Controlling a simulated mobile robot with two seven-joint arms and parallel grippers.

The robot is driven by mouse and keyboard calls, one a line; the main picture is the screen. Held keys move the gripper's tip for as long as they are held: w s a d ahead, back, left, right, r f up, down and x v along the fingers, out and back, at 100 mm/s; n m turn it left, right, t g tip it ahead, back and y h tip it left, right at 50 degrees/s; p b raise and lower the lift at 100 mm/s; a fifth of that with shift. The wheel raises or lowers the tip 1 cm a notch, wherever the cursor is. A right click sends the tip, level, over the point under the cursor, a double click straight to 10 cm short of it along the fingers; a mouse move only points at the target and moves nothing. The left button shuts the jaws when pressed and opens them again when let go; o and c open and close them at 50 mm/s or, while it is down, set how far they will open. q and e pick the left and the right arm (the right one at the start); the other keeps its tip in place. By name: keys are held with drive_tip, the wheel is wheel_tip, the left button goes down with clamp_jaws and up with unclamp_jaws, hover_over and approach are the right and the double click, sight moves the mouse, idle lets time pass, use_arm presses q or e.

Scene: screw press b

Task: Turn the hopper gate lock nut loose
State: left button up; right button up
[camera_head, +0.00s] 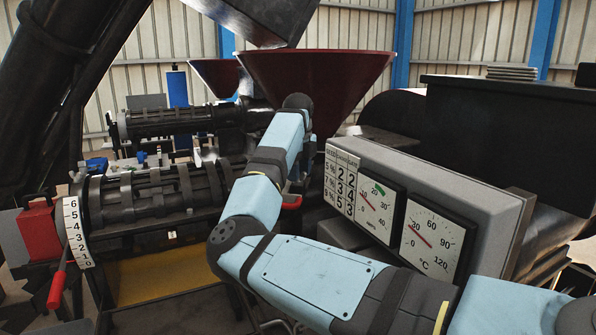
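The dark red hopper (325,85) stands at the center back, above the press. My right arm comes in from the lower right, bends at its elbow and reaches up in front of the hopper's lower part. My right gripper (303,178) is mostly hidden behind my own forearm, below the hopper, so its fingers cannot be made out. A red handle (291,203) shows just below it; I cannot tell whether they touch. The gate lock nut cannot be made out. My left gripper is not in view.
A grey gauge panel (440,185) with two dials stands close to the right of my arm. The barred press cage (150,197) lies at left, with a numbered scale (77,232) and a red-handled lever (57,288) in front. A second hopper (215,75) is behind.

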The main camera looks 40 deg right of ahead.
clamp_jaws()
drive_tip(key=shift+n+b, duration=0.55)
drive_tip(key=shift+n, duration=1.45)
unclamp_jaws()
wheel_tip(320, 180, up, 14)
drive_tip(key=shift+f, duration=0.1)
